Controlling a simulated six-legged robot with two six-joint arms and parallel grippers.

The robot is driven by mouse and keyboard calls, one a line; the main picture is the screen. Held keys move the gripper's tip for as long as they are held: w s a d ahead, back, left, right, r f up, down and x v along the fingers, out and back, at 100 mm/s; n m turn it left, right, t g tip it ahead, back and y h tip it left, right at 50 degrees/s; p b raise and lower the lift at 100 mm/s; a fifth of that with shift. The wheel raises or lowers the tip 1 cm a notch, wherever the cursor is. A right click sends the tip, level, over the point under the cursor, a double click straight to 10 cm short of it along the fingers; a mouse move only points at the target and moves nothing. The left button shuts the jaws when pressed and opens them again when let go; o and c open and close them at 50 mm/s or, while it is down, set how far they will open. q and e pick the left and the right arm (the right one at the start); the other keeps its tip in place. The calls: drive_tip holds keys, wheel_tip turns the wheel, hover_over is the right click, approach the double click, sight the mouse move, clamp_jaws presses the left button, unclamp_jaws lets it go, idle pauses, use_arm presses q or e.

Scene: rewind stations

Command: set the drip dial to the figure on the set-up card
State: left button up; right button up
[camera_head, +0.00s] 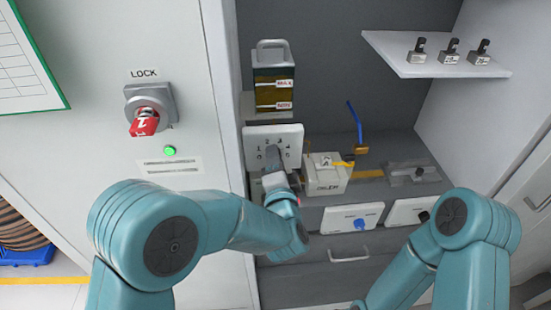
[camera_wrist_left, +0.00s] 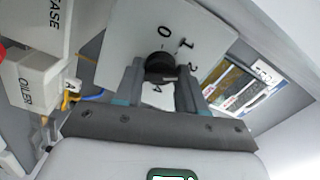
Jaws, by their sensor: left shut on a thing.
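The drip dial is a black knob (camera_wrist_left: 160,63) on a white plate with figures around it. The plate (camera_head: 257,135) is below the oil tank in the head view, and it also shows in the wrist view (camera_wrist_left: 130,40). My left gripper (camera_head: 275,162) is at the dial, and in the wrist view its two fingers (camera_wrist_left: 160,85) are on either side of the knob, shut on it. The fingers hide part of the scale, and I cannot tell the dial's setting. A green-edged sheet (camera_head: 25,65) hangs at upper left; its writing is unreadable. My right gripper is out of view.
A brown-filled tank (camera_head: 273,80) stands above the dial. A box marked OILER (camera_head: 328,180) is right of it. A panel with a blue knob (camera_head: 345,218) is below. A red key (camera_head: 144,122) sits in the lock at left. A shelf (camera_head: 400,60) holds several small pieces.

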use_arm(q)
drive_tip(key=shift+m, duration=0.4)
drive_tip(key=o, duration=1)
